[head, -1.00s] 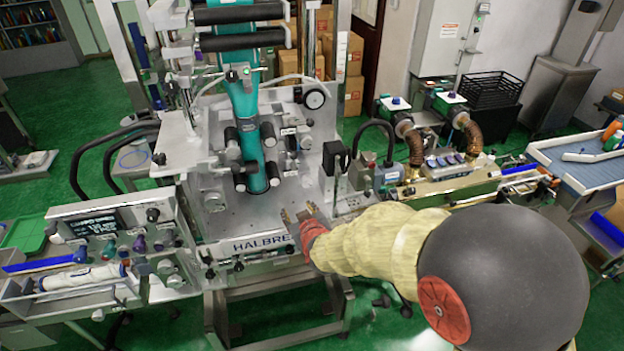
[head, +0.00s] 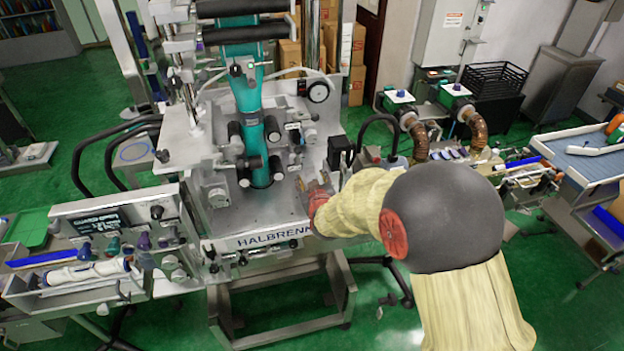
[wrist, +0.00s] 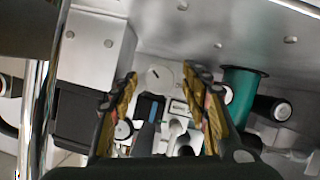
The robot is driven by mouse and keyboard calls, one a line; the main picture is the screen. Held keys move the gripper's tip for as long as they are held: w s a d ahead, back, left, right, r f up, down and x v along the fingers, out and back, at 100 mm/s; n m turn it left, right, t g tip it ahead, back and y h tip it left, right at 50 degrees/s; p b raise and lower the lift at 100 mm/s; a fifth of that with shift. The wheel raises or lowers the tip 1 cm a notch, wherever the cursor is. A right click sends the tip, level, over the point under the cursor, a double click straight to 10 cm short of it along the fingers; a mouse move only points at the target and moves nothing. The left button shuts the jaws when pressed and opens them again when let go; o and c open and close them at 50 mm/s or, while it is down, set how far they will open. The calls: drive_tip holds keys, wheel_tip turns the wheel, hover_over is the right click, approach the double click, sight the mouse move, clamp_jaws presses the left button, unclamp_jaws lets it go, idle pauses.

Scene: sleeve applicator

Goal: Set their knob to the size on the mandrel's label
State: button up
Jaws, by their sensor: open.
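The teal sleeve on its mandrel (head: 254,110) runs down through the machine's steel deck, with a small dark label (head: 274,134) on it, too small to read. Right of it is a small panel (head: 293,127) with a pale round knob (head: 310,136); its setting is unreadable. My gripper (head: 313,181) is open and empty over the deck's right part, right of and nearer than the sleeve.
A control panel (head: 115,222) with several coloured knobs is at the left. Black rollers (head: 233,133) flank the sleeve. A motor and conveyor unit (head: 455,155) stands at the right.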

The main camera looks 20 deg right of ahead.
drive_tip(key=shift+w+f, duration=0.1)
drive_tip(key=shift+w, duration=0.05)
drive_tip(key=shift+c, duration=0.7)
drive_tip(key=c, duration=1)
